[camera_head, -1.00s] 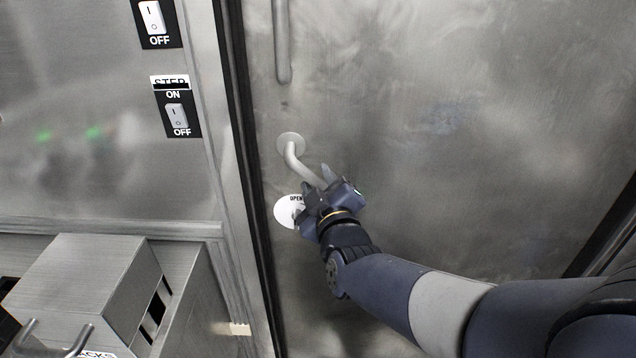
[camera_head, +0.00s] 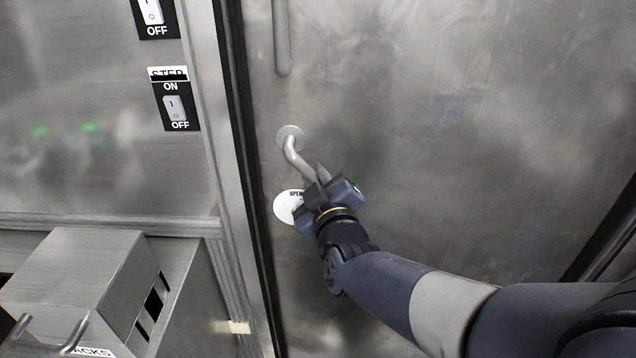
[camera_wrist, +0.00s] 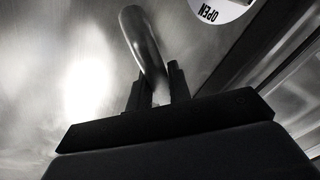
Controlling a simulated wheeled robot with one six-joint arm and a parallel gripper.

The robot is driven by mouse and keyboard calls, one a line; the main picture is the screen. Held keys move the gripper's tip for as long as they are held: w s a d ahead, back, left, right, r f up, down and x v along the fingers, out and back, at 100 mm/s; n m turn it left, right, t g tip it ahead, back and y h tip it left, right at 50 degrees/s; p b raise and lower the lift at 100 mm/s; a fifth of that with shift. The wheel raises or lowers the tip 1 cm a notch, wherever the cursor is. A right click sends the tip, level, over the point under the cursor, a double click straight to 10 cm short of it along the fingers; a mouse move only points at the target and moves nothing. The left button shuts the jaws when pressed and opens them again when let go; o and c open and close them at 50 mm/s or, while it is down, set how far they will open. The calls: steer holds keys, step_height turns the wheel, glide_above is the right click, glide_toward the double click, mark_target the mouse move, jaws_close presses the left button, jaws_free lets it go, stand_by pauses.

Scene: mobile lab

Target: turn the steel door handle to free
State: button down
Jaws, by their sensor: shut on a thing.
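The steel door handle (camera_head: 297,160) is a bent lever on a round rosette on the steel door (camera_head: 450,130). It slopes down to the right from the rosette. My gripper (camera_head: 318,183) is shut on the lever near its free end, which the gripper hides. In the wrist view the handle (camera_wrist: 141,40) runs down between the two fingers of my gripper (camera_wrist: 159,88). A round white label (camera_head: 287,207) reading OPEN sits just left of my gripper, partly covered by it. The label also shows in the wrist view (camera_wrist: 222,10).
A vertical bar (camera_head: 282,40) is fixed on the door above the handle. Left of the dark door seam, a panel carries ON/OFF switches (camera_head: 175,108). A metal box (camera_head: 75,280) with a wire handle stands lower left. The door's right part is clear.

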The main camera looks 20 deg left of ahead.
steer(key=m+b, duration=0.1)
steer(key=b, duration=0.1)
steer(key=a+f+m+b, duration=0.1)
steer(key=m, duration=0.1)
steer(key=a+m+t+b, duration=0.1)
steer(key=b, duration=0.1)
steer(key=shift+s+a+f+m+b, duration=0.2)
steer(key=shift+s+f+m+b, duration=0.05)
steer(key=shift+s+m+b, duration=0.1)
steer(key=c, duration=1.3)
jaws_free()
steer(key=p+v, duration=0.1)
steer(key=v, duration=0.9)
steer(key=shift+s+d+f, duration=0.15)
steer(key=shift+s+d, duration=0.05)
steer(key=shift+s, duration=0.15)
steer(key=shift+w, duration=0.15)
